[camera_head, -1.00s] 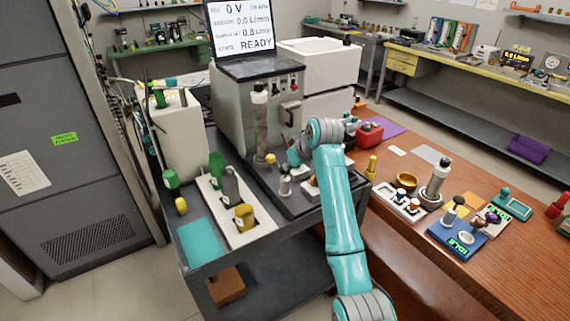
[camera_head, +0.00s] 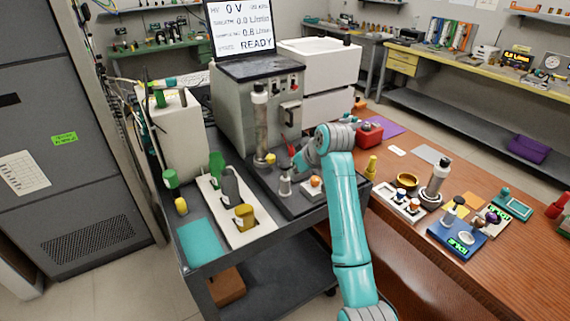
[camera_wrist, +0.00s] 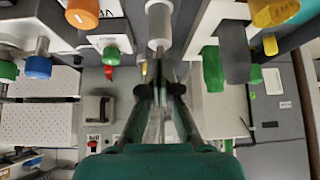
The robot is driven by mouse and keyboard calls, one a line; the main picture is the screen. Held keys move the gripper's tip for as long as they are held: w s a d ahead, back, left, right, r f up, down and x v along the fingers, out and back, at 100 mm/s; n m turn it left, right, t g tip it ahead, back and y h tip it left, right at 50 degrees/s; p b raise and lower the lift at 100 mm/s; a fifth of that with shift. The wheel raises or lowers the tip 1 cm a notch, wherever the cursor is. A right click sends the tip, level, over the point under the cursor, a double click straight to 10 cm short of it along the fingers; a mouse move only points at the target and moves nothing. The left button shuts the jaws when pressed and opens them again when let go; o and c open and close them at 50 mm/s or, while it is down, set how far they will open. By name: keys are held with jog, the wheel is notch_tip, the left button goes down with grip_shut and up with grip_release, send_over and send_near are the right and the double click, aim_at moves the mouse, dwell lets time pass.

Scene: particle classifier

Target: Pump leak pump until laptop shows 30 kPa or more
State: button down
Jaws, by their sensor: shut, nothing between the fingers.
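The laptop (camera_head: 241,27) stands on top of a grey cabinet. Its screen reads 0 V, 0.0 L/min, 0.8 L/min and READY; smaller text at the top right is too blurred to read. A small grey post with a pale top (camera_head: 285,186) stands on the dark cart top and may be the leak pump; no label is legible. My gripper (camera_head: 287,172) is shut and empty, low beside or over this post; contact cannot be told.
A tall metal cylinder (camera_head: 261,130) stands behind my gripper. An orange-topped knob (camera_head: 315,183) is close on the right. The wooden table (camera_head: 420,260) at right carries several small devices.

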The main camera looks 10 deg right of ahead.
jog(key=v, duration=1.1)
jog(key=shift+s+r, duration=0.25)
jog(key=shift+r, duration=0.05)
dwell(0.8)
send_near(285, 163)
jog(key=shift+s+r, duration=0.1)
jog(key=shift+s, duration=0.15)
jog(key=shift+x, duration=3.5)
jog(key=shift+w, duration=0.1)
